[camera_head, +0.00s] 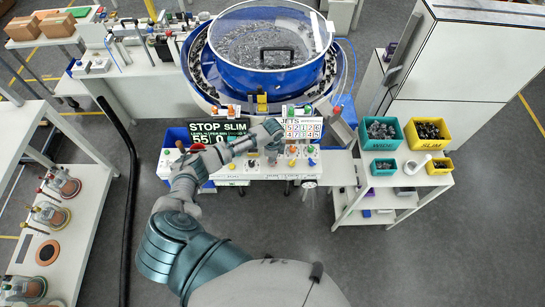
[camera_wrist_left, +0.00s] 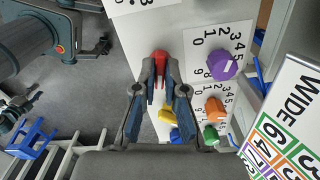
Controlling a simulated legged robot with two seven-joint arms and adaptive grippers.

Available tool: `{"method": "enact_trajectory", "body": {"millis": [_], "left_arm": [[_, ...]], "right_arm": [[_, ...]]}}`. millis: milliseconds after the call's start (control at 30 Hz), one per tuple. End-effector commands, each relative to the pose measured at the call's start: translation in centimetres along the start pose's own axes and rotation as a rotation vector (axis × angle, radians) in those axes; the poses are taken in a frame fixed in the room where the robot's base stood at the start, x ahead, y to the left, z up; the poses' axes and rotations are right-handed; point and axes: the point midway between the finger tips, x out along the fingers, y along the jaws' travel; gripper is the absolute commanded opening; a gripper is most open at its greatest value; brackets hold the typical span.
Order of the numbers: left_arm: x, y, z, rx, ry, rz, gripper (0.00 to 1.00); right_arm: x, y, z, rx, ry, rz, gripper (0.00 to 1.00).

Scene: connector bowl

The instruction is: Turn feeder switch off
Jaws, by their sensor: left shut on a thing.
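The control panel (camera_head: 240,170) stands in front of the blue bowl feeder in the head view. My left gripper (camera_head: 272,139) reaches over the panel from the left. In the left wrist view my left gripper (camera_wrist_left: 160,78) is shut on a red switch (camera_wrist_left: 160,58), with a fingertip on each side of it. Its top shows between the fingertips; its lower part is hidden. A yellow knob (camera_wrist_left: 166,116) sits below the fingertips. A dark arm with a small gripper-like end (camera_wrist_left: 100,46) shows at the upper left; I cannot tell its jaw state.
Purple (camera_wrist_left: 221,65), orange (camera_wrist_left: 214,108) and green (camera_wrist_left: 210,134) knobs stand close to the right finger. The blue bowl feeder (camera_head: 203,90) is behind the panel.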

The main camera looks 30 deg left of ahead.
Motion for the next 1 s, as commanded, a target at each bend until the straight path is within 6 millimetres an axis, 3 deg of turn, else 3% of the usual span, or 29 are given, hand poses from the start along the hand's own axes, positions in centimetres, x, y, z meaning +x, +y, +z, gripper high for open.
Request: {"method": "enact_trajectory", "body": {"millis": [1000], "left_arm": [[-0.35, -0.43, 0.17, -0.894, 0.005, -0.009, 0.0]], "right_arm": [[-0.2, -0.44, -0.18, 0.001, 0.002, -0.005, 0.4]]}}
